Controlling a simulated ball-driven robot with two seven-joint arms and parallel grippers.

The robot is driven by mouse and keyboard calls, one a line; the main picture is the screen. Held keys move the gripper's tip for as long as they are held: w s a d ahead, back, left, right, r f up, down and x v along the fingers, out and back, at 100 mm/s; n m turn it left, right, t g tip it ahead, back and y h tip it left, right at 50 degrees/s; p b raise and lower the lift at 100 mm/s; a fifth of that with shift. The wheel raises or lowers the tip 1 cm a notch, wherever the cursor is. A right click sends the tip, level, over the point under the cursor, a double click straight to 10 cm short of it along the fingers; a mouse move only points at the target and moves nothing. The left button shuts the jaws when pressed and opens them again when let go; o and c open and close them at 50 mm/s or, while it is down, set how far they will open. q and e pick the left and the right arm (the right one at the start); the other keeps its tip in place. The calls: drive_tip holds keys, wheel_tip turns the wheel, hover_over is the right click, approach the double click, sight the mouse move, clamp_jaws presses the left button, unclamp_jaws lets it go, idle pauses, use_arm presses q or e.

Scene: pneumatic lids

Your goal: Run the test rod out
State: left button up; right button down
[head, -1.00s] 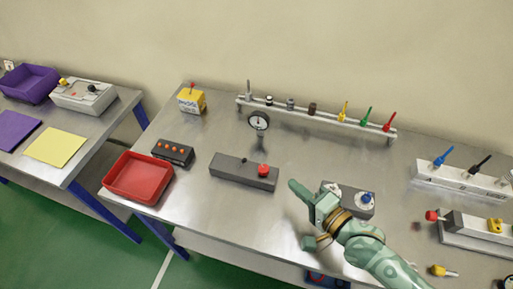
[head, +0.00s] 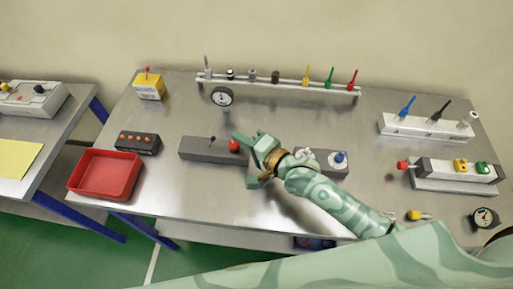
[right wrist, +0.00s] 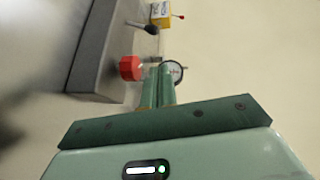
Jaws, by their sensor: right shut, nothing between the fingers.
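A long grey control box (head: 205,149) on the steel bench carries a small black lever (head: 212,139) and a red button (head: 234,146). My right gripper (head: 238,136) is over the box's right end, close by the red button. In the right wrist view its fingers (right wrist: 158,70) are shut and empty, with the red button (right wrist: 131,68) just left of the tips; I cannot tell whether they touch. A grey cylinder unit (head: 440,169) with a red end knob (head: 402,165) and yellow and green fittings lies at the right; I cannot make out which part is the test rod. My left gripper is out of view.
A grey box with a blue knob (head: 340,157) stands right of my gripper, partly hidden by my arm. A gauge (head: 222,96) stands behind the control box. A red tray (head: 105,174) and a box with orange buttons (head: 138,141) are left. A rail (head: 290,83) spans the back.

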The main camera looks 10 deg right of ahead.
sight(211, 142)
drive_tip(key=shift+w+a+f, duration=0.1)
drive_tip(key=shift+a+f, duration=0.1)
drive_tip(key=shift+a, duration=0.8)
drive_tip(key=shift+w+a+f, duration=0.1)
drive_tip(key=shift+a+f, duration=0.1)
drive_tip(key=shift+a, duration=0.75)
